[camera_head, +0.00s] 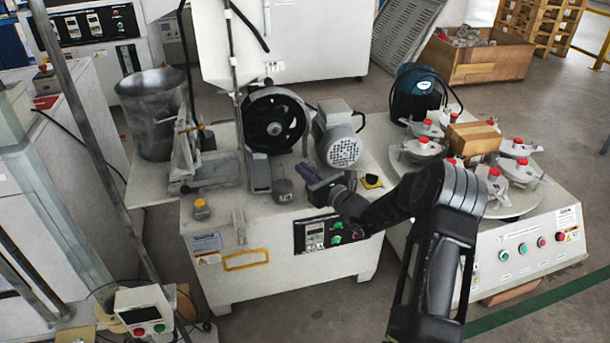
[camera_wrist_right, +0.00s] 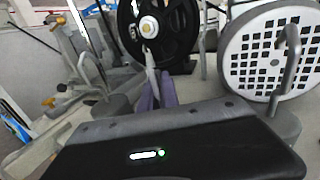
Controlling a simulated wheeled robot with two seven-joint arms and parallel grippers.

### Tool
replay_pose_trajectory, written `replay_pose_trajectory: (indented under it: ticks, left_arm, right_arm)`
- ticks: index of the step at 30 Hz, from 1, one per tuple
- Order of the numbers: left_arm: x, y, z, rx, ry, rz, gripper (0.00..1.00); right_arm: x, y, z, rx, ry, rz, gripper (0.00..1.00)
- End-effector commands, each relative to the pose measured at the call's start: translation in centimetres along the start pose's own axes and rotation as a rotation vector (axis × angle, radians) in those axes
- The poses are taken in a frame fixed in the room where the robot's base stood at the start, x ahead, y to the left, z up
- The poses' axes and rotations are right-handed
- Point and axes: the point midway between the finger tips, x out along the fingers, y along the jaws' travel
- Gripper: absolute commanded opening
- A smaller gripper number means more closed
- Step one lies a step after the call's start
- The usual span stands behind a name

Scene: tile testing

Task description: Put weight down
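My right gripper (camera_head: 310,175) reaches in over the white machine top with its purple fingers (camera_wrist_right: 157,95). In the wrist view the fingers are close together, around a thin grey upright piece (camera_wrist_right: 151,66), which looks like the weight's handle. The body of that weight is hidden behind the gripper, so I cannot tell whether it touches the top. A dark grey round piece (camera_head: 283,190) sits just left of the fingertips in the head view. My left gripper is not in view.
A black wheel (camera_head: 274,119) and a grey motor (camera_head: 339,145) stand behind the gripper. A hooked grey rod (camera_wrist_right: 291,58) rises at right in the wrist view. A yellow pad (camera_head: 378,184) lies right of the gripper. The front left of the top has some free room.

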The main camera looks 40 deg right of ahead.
Motion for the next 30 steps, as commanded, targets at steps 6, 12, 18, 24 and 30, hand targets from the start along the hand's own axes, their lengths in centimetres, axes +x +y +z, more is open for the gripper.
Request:
replay_pose_trajectory:
  ticks: [6, 12, 18, 24, 30]
  left_arm:
    - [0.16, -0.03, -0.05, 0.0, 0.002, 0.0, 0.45]
    - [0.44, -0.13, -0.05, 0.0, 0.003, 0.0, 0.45]
    - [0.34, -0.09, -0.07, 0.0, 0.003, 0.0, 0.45]
    - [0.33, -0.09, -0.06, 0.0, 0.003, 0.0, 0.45]
    - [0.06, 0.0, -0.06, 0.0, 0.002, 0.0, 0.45]
  right_arm:
    - [0.03, 0.0, -0.29, -0.002, -0.004, 0.0, 0.0]
    - [0.02, 0.02, -0.68, -0.001, -0.003, 0.0, 0.0]
    - [0.0, 0.03, -0.63, -0.001, -0.001, 0.0, 0.2]
    - [0.0, 0.02, -0.62, -0.001, -0.001, 0.0, 0.27]
    - [0.01, 0.02, -0.25, -0.001, -0.002, 0.0, 0.27]
